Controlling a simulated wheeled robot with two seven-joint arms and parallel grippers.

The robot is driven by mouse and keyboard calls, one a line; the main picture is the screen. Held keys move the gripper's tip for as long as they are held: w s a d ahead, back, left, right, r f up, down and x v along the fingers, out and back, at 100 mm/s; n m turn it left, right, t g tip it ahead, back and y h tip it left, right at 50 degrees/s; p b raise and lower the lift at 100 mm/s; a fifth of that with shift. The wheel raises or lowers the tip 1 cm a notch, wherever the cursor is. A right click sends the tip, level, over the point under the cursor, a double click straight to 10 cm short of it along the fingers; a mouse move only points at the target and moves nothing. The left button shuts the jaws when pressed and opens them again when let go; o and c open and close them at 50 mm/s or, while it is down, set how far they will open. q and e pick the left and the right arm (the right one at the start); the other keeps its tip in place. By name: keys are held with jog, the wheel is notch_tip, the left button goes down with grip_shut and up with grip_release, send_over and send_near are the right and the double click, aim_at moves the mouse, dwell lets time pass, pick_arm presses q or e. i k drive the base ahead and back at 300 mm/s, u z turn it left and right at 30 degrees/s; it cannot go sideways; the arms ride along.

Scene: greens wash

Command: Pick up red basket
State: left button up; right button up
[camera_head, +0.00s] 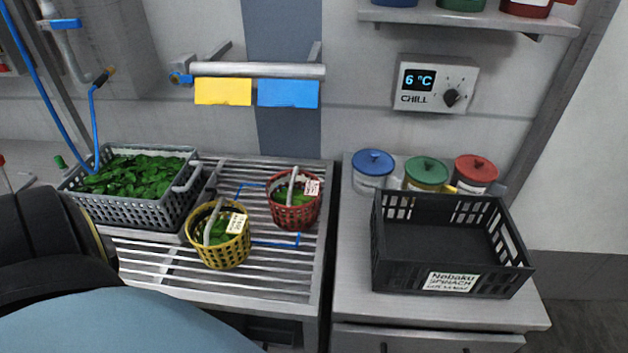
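The red basket (294,216) stands upright on the slatted metal rack, with green leaves inside, a pale handle arched over it and a small white label at its rim. A yellow basket (224,255), also with leaves, a handle and a label, stands just to its left and nearer to me. Neither of my grippers can be made out. A dark and blue-grey shape, seemingly part of my arm, fills the lower left and hides what lies under it.
A grey crate of greens (140,212) sits left of the baskets. A black crate (455,205) labelled spinach stands on the right counter (349,300), before lidded jars with blue (373,161), green and red lids. Yellow and blue cloths (288,93) hang from a wall bar. Rack slats (270,288) in front are clear.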

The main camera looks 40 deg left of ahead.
aim_at(292, 209)
jog(key=z, duration=0.05)
jog(key=k, duration=0.2)
jog(key=u, duration=0.75)
